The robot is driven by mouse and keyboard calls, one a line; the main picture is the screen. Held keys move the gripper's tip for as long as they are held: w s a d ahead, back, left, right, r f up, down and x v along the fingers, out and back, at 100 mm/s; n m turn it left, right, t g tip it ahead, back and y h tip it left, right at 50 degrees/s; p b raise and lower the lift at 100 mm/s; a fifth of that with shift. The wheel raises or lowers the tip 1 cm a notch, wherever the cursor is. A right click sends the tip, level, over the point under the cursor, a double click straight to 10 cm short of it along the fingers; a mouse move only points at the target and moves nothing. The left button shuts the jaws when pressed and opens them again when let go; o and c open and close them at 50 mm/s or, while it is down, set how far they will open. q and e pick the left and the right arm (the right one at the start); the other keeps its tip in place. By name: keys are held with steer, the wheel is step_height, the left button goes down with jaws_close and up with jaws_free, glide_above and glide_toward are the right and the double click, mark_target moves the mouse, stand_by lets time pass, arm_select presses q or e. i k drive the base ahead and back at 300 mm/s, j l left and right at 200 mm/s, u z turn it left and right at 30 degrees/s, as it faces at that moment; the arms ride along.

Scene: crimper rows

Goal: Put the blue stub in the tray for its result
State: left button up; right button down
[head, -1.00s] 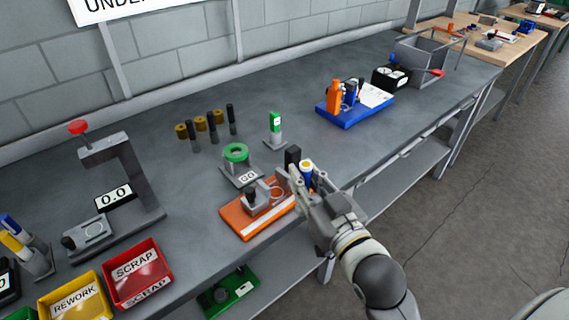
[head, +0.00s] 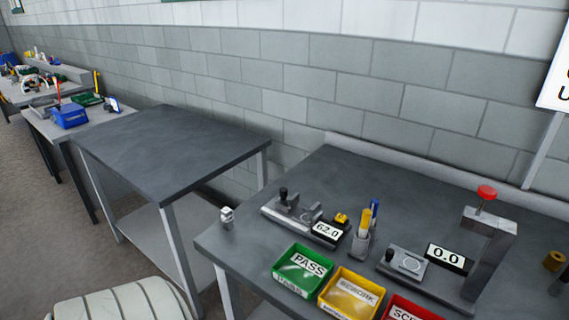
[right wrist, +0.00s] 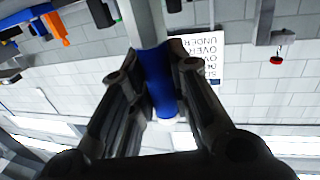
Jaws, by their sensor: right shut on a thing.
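In the right wrist view my right gripper (right wrist: 160,64) is shut on the blue stub (right wrist: 158,88), a blue cylinder with a white end between the fingers. The head view shows neither this gripper nor the stub. My left gripper is not in view. In the head view the green PASS tray (head: 302,268), the yellow REWORK tray (head: 350,296) and the red SCRAP tray (head: 408,308) stand in a row along the bench's front edge. The red tray is cut off by the frame. No contents are clear in the trays.
Behind the trays are a gauge with display 62.0 (head: 326,232), a pen holder (head: 362,243) and a press with display 0.0 (head: 447,257). A small metal piece (head: 227,217) sits at the bench's left edge. An empty table (head: 165,150) stands further left.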

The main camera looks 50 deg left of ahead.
mark_target(302, 273)
steer(key=j+u, duration=0.1)
steer(key=u, duration=1.2)
steer(key=i+j, duration=0.1)
steer(key=j, duration=0.3)
steer(key=i+j+u, duration=0.15)
steer(key=j, duration=0.7)
